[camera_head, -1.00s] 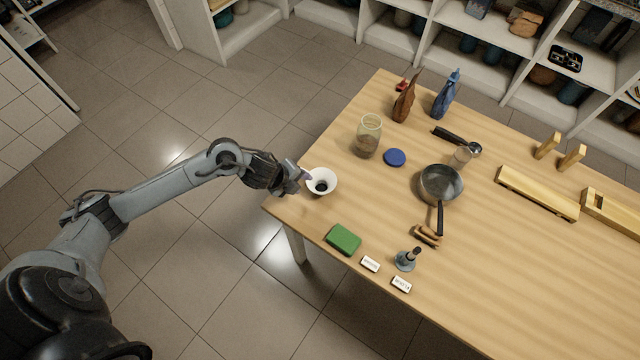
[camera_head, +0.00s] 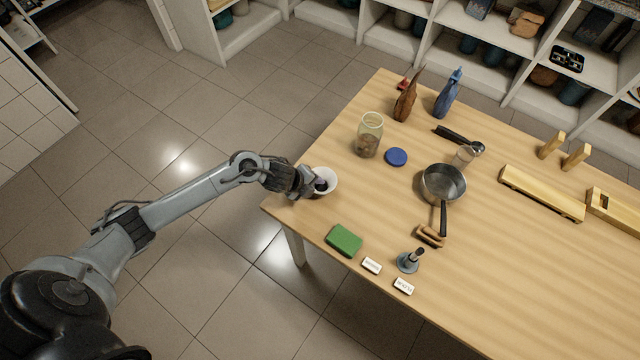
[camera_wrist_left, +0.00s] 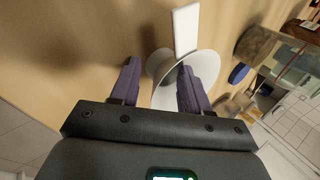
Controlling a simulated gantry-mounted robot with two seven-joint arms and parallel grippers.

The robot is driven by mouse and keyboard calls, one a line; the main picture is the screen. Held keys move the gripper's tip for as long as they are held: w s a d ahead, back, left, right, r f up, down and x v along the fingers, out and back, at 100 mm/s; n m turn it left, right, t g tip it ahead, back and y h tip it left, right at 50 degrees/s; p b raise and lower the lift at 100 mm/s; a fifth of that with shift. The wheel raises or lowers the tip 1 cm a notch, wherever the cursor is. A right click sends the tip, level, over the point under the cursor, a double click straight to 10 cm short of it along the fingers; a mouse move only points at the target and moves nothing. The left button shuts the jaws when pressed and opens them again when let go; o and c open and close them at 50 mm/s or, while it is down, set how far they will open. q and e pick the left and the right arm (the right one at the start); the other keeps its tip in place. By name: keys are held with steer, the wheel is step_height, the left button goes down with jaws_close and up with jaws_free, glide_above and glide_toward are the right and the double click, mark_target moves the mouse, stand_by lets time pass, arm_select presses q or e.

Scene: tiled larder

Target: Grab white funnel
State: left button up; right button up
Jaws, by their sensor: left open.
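The white funnel (camera_head: 328,176) stands near the left edge of the wooden table, its round mouth facing up. My left gripper (camera_head: 314,186) is at the funnel's left side and hides part of it. In the left wrist view the funnel (camera_wrist_left: 207,64) lies ahead, with a flat white strip above it. My left gripper (camera_wrist_left: 158,88) is open there, with two purple fingers. The right-hand finger overlaps the funnel's mouth, and part of the funnel's wall shows between the fingers. I cannot tell whether they touch it. My right gripper is not in view.
A glass jar (camera_head: 368,138) and a blue lid (camera_head: 396,157) stand beyond the funnel. A green block (camera_head: 344,240) lies nearer the front edge. A saucepan (camera_head: 443,184) is farther right. The tabletop (camera_head: 325,212) just below the funnel is clear.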

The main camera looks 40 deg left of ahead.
arm_select(q)
jaws_close()
steer(key=shift+r, duration=0.1)
stand_by(0.3)
